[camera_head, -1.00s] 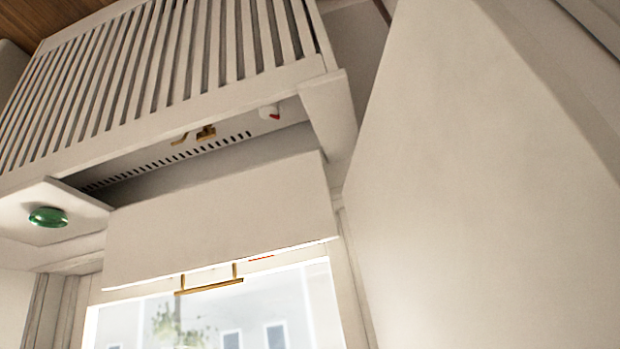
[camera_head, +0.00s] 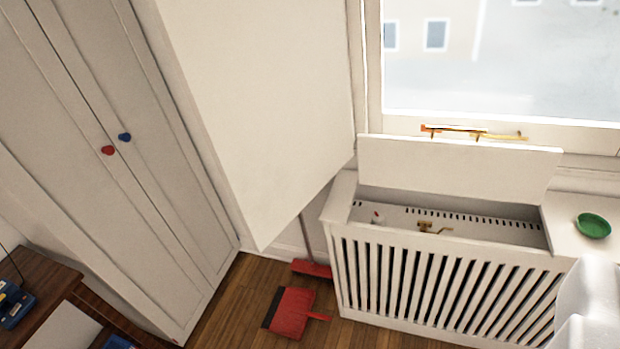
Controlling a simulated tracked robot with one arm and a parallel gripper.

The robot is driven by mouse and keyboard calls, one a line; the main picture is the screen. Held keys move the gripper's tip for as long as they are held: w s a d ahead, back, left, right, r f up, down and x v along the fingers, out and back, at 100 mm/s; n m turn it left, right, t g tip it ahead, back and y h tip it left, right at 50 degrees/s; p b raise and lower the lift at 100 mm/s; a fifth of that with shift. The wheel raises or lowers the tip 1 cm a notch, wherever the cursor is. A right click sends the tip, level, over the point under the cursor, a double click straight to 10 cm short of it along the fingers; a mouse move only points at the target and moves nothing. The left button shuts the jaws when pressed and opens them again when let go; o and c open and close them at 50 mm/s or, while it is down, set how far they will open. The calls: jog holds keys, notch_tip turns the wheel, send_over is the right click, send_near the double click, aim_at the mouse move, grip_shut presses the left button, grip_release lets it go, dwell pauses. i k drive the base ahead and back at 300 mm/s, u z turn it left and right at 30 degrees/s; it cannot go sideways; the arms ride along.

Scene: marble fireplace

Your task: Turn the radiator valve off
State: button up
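A small white knob with a red mark (camera_head: 377,217), which looks like the radiator valve, sits inside the top opening of the white slatted radiator cover (camera_head: 425,238). It is near the opening's left end, and its setting is too small to read. A brass fitting (camera_head: 432,228) lies to its right. The cover's lid (camera_head: 458,170) stands raised at the back, leaning toward the window. The radiator itself is mostly hidden behind the slats.
A green bowl (camera_head: 593,226) sits on the ledge right of the opening. A large white panel (camera_head: 265,110) stands close to the cover's left. A red dustpan (camera_head: 291,312) and broom head (camera_head: 311,269) are on the wooden floor. A white cupboard (camera_head: 90,130) fills the left.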

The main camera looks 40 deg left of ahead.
aim_at(378, 219)
jog(key=z, duration=2)
jog(key=i, duration=1.35)
jog(key=u, duration=3.2)
jog(key=i, duration=0.75)
jog(key=u, duration=0.25)
